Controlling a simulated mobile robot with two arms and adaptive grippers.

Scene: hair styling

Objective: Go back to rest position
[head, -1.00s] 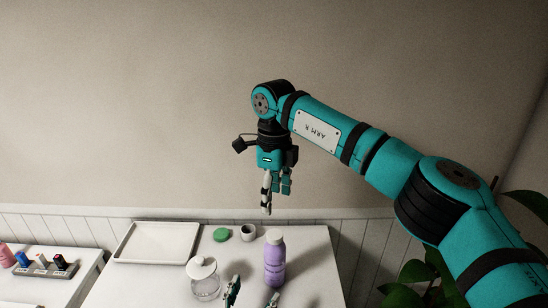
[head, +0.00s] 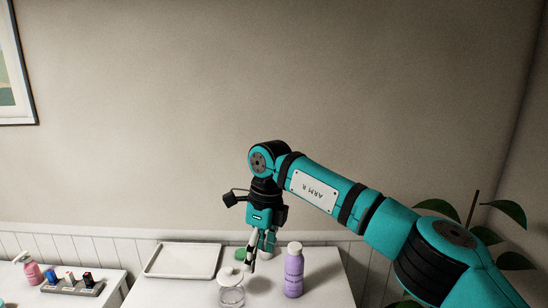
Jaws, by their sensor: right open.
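My right gripper (head: 259,258) hangs fingers-down from the teal right arm, over the back part of the white table (head: 177,292). It is open, and I see nothing between its fingers. In the picture it lies between a glass jar with a white lid (head: 231,290) and a purple bottle with a white cap (head: 293,271). Its fingers partly cover a green round item (head: 240,255). I cannot tell how high the fingertips are above the table. My left gripper is out of view.
A white tray (head: 149,274) lies at the table's back left. A side table at left holds a pink bottle (head: 32,272) and a grey rack (head: 72,289) with small bottles. A plant (head: 506,213) stands at right, behind my right arm. The wall above is bare except a picture frame (head: 18,124).

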